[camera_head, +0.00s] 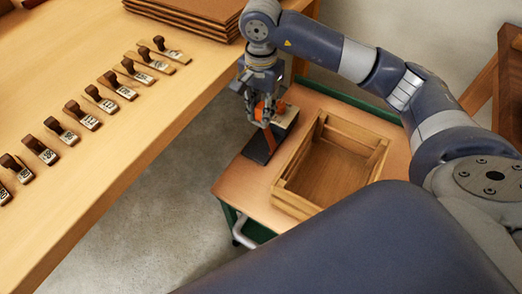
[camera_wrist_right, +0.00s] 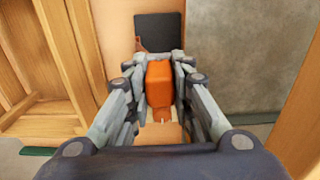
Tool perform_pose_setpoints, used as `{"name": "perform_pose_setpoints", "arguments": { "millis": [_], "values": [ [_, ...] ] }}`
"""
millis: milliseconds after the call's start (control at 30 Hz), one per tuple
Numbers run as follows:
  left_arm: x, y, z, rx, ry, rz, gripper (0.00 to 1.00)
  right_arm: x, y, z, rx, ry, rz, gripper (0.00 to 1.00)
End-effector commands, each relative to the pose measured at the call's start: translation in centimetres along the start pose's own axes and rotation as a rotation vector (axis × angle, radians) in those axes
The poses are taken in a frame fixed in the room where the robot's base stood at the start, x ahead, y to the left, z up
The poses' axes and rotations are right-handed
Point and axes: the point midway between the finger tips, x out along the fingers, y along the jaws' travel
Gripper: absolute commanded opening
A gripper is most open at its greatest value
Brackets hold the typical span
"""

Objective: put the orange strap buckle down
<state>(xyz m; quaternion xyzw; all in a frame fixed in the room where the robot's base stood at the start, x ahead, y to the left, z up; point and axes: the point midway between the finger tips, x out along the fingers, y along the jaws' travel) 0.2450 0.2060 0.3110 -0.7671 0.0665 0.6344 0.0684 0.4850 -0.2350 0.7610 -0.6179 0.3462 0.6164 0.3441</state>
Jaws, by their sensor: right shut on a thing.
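The orange strap buckle (camera_head: 260,110) is between the fingers of my right gripper (camera_head: 262,118), above the small wheeled table. It also shows in the right wrist view (camera_wrist_right: 160,84), upright between the two finger sets of the gripper (camera_wrist_right: 160,70), which is shut on it. A reddish-brown strip (camera_head: 270,138) shows just below the fingers in the head view. Whether the buckle touches anything beneath is hidden by the gripper. My left gripper is not in view.
A dark block or pad (camera_head: 256,150) lies on the wheeled table (camera_head: 232,185), beside an open, empty-looking wooden crate (camera_head: 300,206). A pale block (camera_head: 288,117) is behind the gripper. A long bench (camera_head: 120,160) at left holds several wooden-handled stamps and stacked brown boards (camera_head: 190,18).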

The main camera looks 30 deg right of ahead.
Motion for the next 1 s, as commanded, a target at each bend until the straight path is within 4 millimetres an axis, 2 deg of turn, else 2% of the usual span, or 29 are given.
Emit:
{"name": "perform_pose_setpoints", "arguments": {
  "millis": [133,333,567,767,1000],
  "values": [
    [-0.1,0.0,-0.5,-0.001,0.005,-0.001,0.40,1.3,-0.1,-0.1,0.020,-0.005,0.001,0.00],
    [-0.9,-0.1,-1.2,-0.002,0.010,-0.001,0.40,4.9,-0.1,-0.1,0.021,-0.005,0.002,0.00],
    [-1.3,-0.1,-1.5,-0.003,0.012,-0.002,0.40,6.9,-0.1,-0.1,0.020,-0.005,-0.001,0.00],
    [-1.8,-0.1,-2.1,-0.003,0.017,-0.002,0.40,9.6,-0.1,0.0,0.019,-0.005,0.000,0.00],
    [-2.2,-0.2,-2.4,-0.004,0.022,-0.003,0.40,10.0,-0.2,-0.1,0.019,-0.003,-0.002,0.00]
  ]
}}
